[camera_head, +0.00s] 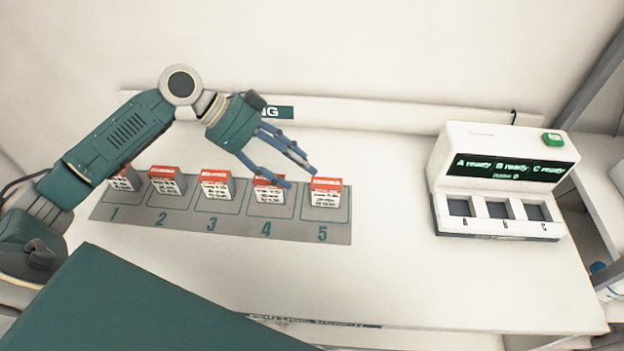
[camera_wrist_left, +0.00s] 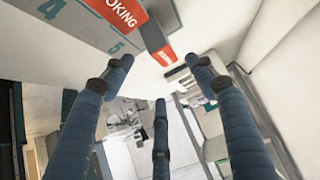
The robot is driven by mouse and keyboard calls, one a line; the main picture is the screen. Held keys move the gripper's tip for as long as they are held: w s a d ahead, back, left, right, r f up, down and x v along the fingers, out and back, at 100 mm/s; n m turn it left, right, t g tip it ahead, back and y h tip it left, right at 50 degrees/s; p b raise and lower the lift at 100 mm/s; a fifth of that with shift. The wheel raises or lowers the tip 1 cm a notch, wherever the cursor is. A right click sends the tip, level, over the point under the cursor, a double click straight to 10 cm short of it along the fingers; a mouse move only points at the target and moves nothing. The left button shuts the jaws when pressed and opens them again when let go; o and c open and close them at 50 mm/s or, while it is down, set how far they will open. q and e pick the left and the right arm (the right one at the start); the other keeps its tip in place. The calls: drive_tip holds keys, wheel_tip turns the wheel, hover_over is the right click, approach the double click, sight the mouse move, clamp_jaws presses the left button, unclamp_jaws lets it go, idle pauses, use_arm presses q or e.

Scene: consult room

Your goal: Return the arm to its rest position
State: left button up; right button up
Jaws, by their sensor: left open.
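My left arm (camera_head: 120,130) reaches in from the left over the white table. My left gripper (camera_head: 300,175) is open and empty, with its blue fingers spread above and behind the boxes at numbers 4 and 5. In the left wrist view the spread fingers (camera_wrist_left: 160,115) show with nothing between them. A red-topped white box (camera_head: 326,193) stands at number 5, and another box (camera_head: 268,190) stands at number 4, partly behind a fingertip. Whether the fingers touch either box I cannot tell. My right gripper is not in view.
A grey numbered mat (camera_head: 190,222) holds several red-topped boxes in a row. A white device (camera_head: 500,160) with a green-text screen and slots A, B and C stands at the right. The table (camera_head: 400,285) is clear between mat and device.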

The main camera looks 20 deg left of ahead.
use_arm(q)
drive_tip(key=shift+v, duration=1.1)
